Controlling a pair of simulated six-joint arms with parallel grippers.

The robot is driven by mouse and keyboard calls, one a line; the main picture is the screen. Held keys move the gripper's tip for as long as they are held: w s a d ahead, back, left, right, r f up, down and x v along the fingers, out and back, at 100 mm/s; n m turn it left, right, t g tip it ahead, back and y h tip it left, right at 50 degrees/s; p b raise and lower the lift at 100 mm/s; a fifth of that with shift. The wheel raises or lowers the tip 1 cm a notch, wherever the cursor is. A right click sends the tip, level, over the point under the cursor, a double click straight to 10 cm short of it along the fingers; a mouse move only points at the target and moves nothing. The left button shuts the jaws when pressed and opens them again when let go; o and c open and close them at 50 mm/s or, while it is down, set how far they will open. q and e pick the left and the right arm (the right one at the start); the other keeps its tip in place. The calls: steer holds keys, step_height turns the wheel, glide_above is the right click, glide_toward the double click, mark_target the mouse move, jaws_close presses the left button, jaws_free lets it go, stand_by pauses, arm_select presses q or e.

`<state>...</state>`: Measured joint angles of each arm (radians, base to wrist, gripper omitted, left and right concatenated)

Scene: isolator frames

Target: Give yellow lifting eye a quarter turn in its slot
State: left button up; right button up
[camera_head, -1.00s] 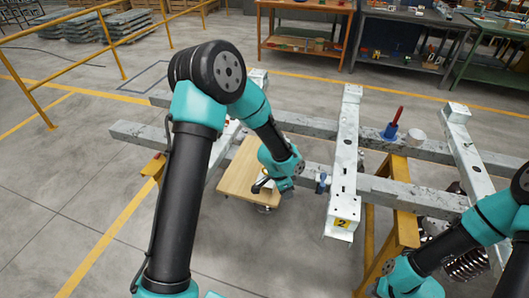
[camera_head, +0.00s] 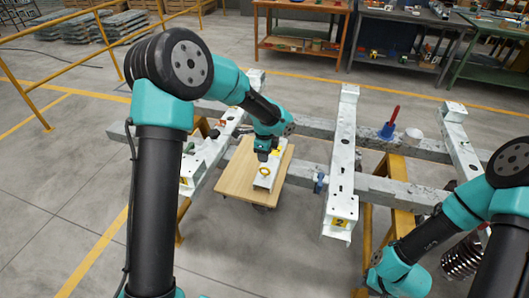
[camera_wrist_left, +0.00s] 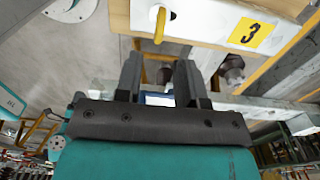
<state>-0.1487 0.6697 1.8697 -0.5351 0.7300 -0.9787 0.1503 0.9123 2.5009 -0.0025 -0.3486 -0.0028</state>
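The yellow lifting eye (camera_head: 265,171) stands on a white block (camera_head: 261,183) that lies on a wooden board. In the left wrist view the eye (camera_wrist_left: 160,25) is a yellow loop at the top, on the white surface (camera_wrist_left: 205,22) with a yellow "3" label (camera_wrist_left: 250,34). My left gripper (camera_head: 264,154) is just behind and above the eye. In the left wrist view its two dark fingers (camera_wrist_left: 158,70) are apart, with nothing gripped between them; the eye is beyond the tips. My right arm's end is at the lower right; its fingers cannot be made out.
The wooden board (camera_head: 236,181) is beside grey beams (camera_head: 310,129) and a white rail marked "2" (camera_head: 341,187). A blue clip (camera_head: 319,183) is at its right.

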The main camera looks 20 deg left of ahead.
mark_target(265, 167)
arm_select(q)
step_height(265, 167, down, 10)
steer(key=shift+r, duration=0.1)
stand_by(0.4)
jaws_close()
stand_by(1.6)
